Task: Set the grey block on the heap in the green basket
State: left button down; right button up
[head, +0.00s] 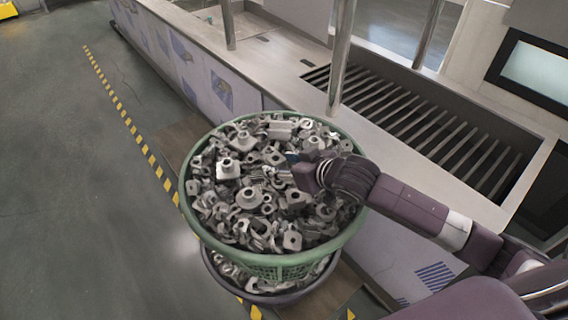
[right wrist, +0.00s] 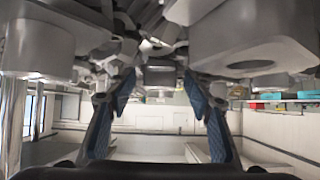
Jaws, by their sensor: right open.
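The green basket (head: 354,232) is full of a heap of grey metal parts (head: 262,215). Several blocky grey pieces lie on the heap, among them one with a round boss (head: 228,168) at the left and a flat one (head: 281,129) at the back. I cannot tell which is the task's grey block. My right gripper (head: 293,158) is low over the right-of-centre part of the heap. In the right wrist view its blue-padded fingers (right wrist: 160,90) are apart, and a grey piece (right wrist: 160,74) shows between or just beyond their tips. My left gripper is not in view.
A second, dark basket (head: 265,297) with more parts is under the green one. A long counter with metal posts (head: 341,60) and a slatted tank (head: 430,120) stands behind and right. The floor (head: 80,200) at left is clear, with a yellow-black stripe.

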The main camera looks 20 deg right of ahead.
jog(key=b+v, duration=0.1)
jog(key=v, duration=1)
jog(key=shift+s+d, duration=0.1)
jog(key=shift+s+r, duration=0.3)
jog(key=shift+r, duration=0.05)
jog(key=shift+d, duration=0.1)
